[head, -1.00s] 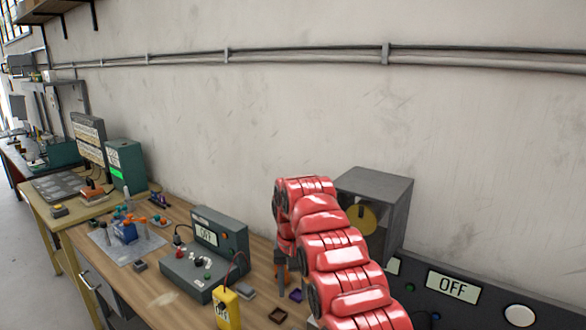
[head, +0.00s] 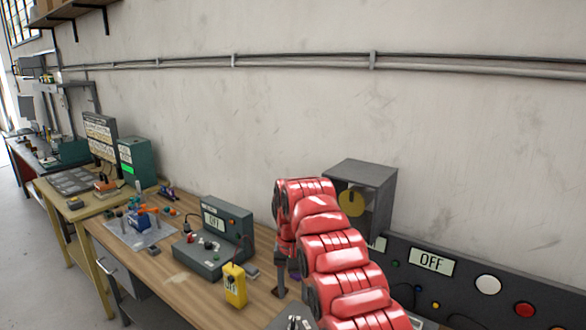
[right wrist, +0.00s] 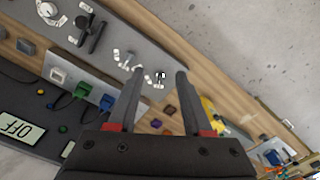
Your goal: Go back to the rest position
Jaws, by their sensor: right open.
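My right arm (head: 335,250) is red and rises in the middle of the head view. Its gripper (head: 281,285) points down over the wooden workbench (head: 180,283), mostly hidden by the arm. In the right wrist view the two dark fingers (right wrist: 158,78) stand apart with nothing between them. Beyond them lie a grey panel (right wrist: 130,38) with silver parts and small brown and purple blocks (right wrist: 170,109). My left gripper is not in view.
A grey device (head: 212,262) and a yellow meter (head: 234,286) stand left of the arm. A grey box (head: 378,180) and a dark panel reading OFF (head: 460,290) stand behind and to the right. Open floor (head: 25,260) shows at far left.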

